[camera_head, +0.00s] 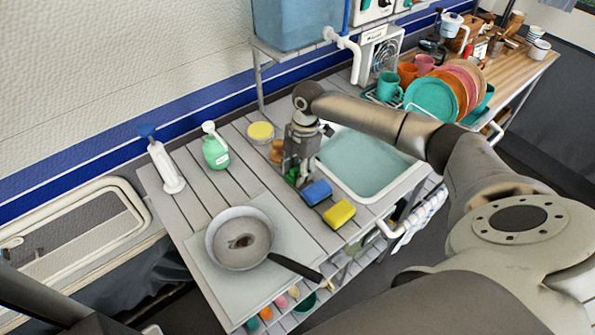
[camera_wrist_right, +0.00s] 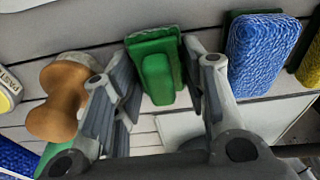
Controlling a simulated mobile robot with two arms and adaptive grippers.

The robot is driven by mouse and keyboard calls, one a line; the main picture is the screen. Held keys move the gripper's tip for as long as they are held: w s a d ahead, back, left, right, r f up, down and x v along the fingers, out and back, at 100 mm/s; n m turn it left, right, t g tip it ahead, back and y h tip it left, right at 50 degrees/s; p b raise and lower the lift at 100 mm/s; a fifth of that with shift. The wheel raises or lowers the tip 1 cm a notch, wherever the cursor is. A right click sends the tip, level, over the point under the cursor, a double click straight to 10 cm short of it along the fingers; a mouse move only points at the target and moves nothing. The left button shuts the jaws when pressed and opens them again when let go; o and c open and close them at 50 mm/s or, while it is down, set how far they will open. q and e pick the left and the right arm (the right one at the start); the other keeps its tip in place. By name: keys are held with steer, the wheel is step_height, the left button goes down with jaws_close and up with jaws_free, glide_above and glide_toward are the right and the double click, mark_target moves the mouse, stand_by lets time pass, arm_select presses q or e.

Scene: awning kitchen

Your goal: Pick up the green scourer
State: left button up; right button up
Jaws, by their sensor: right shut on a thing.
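The green scourer (camera_wrist_right: 157,60) stands between the two fingers of my right gripper (camera_wrist_right: 160,82) in the right wrist view, and the gripper is shut on it. In the head view, my right gripper (camera_head: 297,172) points down at the counter beside the sink, and only a small green part of the scourer (camera_head: 291,178) shows at its fingers. I cannot tell whether the scourer still touches the counter. My left gripper is not in view.
A blue sponge (camera_head: 317,192) and a yellow sponge (camera_head: 339,213) lie close to the right gripper. The sink (camera_head: 405,169) is to its right. A brown wooden object (camera_wrist_right: 58,100) is close on its left. A frying pan (camera_head: 241,238) stands in front.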

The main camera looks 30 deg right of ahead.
mark_target(296, 168)
steer(key=shift+r, duration=0.15)
steer(key=shift+r, duration=0.25)
step_height(296, 168, up, 2)
steer(key=shift+r+b, duration=0.2)
steer(key=shift+b, duration=0.45)
steer(key=s+a+r+b, duration=0.1)
steer(key=s+a+r, duration=0.8)
steer(key=a, duration=0.1)
steer(key=shift+s+a+r+b, duration=0.2)
steer(key=shift+s+r+b, duration=0.1)
steer(key=shift+r, duration=0.1)
steer(key=shift+w, duration=0.1)
